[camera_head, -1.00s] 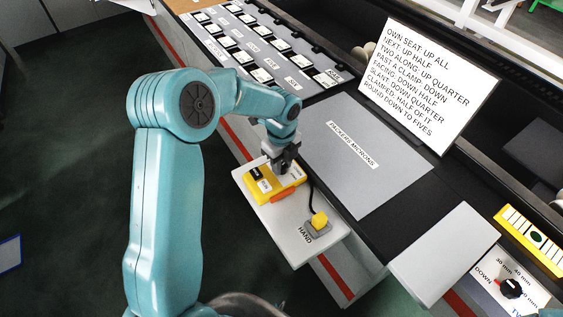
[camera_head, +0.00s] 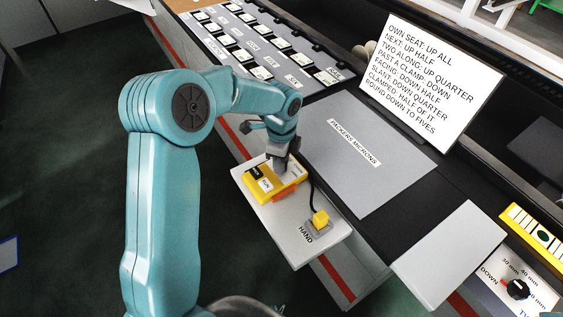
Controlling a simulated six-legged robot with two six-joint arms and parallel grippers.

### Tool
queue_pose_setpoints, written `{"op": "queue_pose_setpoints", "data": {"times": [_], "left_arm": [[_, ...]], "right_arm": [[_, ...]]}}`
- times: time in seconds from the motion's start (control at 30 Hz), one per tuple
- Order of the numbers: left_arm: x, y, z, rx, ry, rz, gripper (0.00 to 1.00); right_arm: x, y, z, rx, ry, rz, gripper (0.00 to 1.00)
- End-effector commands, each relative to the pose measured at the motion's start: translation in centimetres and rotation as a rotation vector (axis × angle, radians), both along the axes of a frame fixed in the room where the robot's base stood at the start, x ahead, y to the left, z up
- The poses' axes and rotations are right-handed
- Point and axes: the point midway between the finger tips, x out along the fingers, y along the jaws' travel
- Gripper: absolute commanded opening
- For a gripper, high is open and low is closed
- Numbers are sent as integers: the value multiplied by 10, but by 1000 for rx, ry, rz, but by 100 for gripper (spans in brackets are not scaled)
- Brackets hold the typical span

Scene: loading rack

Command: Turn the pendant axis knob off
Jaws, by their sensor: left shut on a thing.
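The yellow pendant (camera_head: 258,192) lies on a light grey shelf labelled HAND. It has a black patch, a white label and an orange part on its near side. My left gripper (camera_head: 281,168) points down at the pendant's far right end. It is shut on a small part there, which the fingers hide; it looks like the axis knob, but its pointer and setting cannot be read. My right gripper is not in view.
A yellow button on a grey box (camera_head: 319,221) sits on the shelf, with a black cable beside it. A grey panel marked PACKERS MICRONS (camera_head: 345,176), a sign with written rules (camera_head: 424,82) and a black dial (camera_head: 517,289) are to the right.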

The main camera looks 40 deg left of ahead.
Motion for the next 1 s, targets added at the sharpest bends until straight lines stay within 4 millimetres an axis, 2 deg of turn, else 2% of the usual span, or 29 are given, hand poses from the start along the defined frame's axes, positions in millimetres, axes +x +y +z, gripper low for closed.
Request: {"op": "queue_pose_setpoints", "data": {"times": [0.4,0.9,0.93,1.0], "left_arm": [[0,0,1,1,-2,169,0],[0,0,1,0,-1,187,0],[0,0,1,0,-1,187,35],[0,0,1,0,-1,187,55]], "right_arm": [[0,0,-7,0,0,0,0],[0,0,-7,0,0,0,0],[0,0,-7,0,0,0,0],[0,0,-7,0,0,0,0]]}}
